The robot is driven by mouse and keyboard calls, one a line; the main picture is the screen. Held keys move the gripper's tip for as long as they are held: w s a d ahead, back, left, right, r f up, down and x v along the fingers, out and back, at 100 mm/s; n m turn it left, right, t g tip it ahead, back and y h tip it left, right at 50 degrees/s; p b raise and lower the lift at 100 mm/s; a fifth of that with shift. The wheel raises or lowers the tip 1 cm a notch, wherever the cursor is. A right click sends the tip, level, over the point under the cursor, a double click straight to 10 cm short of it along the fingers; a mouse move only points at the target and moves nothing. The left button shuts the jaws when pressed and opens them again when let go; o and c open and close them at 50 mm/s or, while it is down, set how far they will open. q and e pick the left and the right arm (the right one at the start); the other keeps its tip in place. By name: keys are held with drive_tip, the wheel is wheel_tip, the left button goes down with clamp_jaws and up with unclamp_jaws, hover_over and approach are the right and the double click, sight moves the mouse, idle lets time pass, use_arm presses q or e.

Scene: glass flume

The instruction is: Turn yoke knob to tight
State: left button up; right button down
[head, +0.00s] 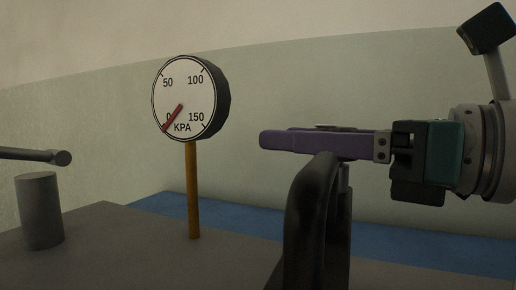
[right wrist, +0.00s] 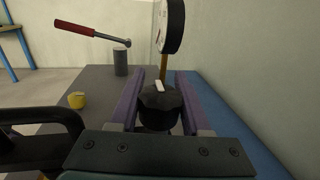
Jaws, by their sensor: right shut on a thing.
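The yoke knob (right wrist: 160,108) is black and lobed, with a white pointer mark on top that points roughly away from my wrist. In the head view only a thin dark bit of its top shows above the fingers. My right gripper (head: 278,141) comes in level from the right, its purple fingers shut on the knob, one on each side, as the right wrist view shows. Below the fingers in the head view stands a dark curved frame (head: 305,220), apparently the yoke. Any tight or loose markings are not visible. My left gripper is out of view.
A round gauge (head: 183,98) on a brown post (head: 193,190) has its red needle near 0 kPa. A grey cylinder (head: 40,210) stands at the left, beside a red-handled lever (right wrist: 88,31). A small yellow object (right wrist: 77,100) sits on the grey bench (right wrist: 100,80).

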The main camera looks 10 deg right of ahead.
drive_tip(key=shift+c, duration=1.9)
unclamp_jaws()
drive_tip(key=shift+d, duration=0.1)
drive_tip(key=b+v, duration=0.2)
drive_tip(key=v, duration=0.7)
drive_tip(key=shift+s+d+b, duration=0.2)
drive_tip(key=shift+s+b, duration=0.15)
drive_tip(key=shift+b, duration=0.05)
drive_tip(key=shift+r, duration=0.1)
